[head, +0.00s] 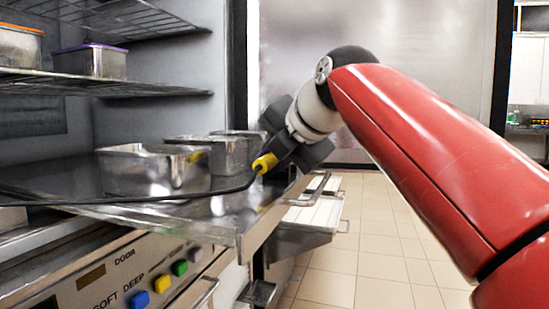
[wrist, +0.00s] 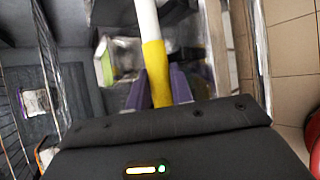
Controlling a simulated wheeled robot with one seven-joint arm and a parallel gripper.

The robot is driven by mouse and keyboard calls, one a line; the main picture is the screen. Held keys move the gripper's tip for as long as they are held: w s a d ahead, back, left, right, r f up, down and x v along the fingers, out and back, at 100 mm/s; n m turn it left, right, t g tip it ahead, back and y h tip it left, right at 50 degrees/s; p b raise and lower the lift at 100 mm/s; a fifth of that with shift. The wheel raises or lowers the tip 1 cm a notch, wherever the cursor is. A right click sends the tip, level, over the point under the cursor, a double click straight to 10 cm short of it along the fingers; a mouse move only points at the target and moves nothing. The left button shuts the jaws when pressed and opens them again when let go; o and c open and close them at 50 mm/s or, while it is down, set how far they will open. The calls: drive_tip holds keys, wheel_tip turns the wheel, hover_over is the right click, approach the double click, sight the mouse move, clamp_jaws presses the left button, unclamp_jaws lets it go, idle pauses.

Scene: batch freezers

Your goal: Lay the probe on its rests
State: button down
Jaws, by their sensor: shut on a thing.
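The probe has a yellow handle (head: 265,163) with a black cable (head: 130,203) running left from it. In the wrist view its yellow part (wrist: 157,72) and a white section beyond (wrist: 146,20) run up from my gripper. My gripper (head: 281,150) is shut on the probe, above the right end of the steel worktop. In the wrist view, purple-grey pieces (wrist: 180,85) flank the yellow handle. They look like my fingers. I cannot make out the probe's rests in either view.
Several open steel pans (head: 150,172) stand on the steel worktop (head: 150,215), left of my gripper. Wire shelves (head: 150,88) with lidded tubs (head: 90,62) are above. Below are buttons (head: 140,300), a rail handle (head: 308,188) and a tray (head: 312,212). Tiled floor (head: 370,240) is clear.

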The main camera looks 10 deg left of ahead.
sight(272, 180)
drive_tip(key=shift+w+f+b, duration=0.15)
drive_tip(key=shift+f+b, duration=0.05)
drive_tip(key=shift+f, duration=0.7)
drive_tip(key=shift+w+f+b, duration=0.1)
drive_tip(key=shift+f+b, duration=0.1)
drive_tip(key=shift+f, duration=0.65)
drive_tip(key=shift+d, duration=0.1)
drive_tip(key=c, duration=1.3)
unclamp_jaws()
drive_tip(key=shift+o, duration=0.7)
drive_tip(key=a+r+v, duration=0.1)
drive_tip(key=v, duration=0.8)
drive_tip(key=shift+w+r+p, duration=0.15)
drive_tip(key=shift+r+p, duration=0.25)
drive_tip(key=shift+s+d+r, duration=0.15)
drive_tip(key=shift+s+r, duration=0.1)
drive_tip(key=shift+r, duration=0.05)
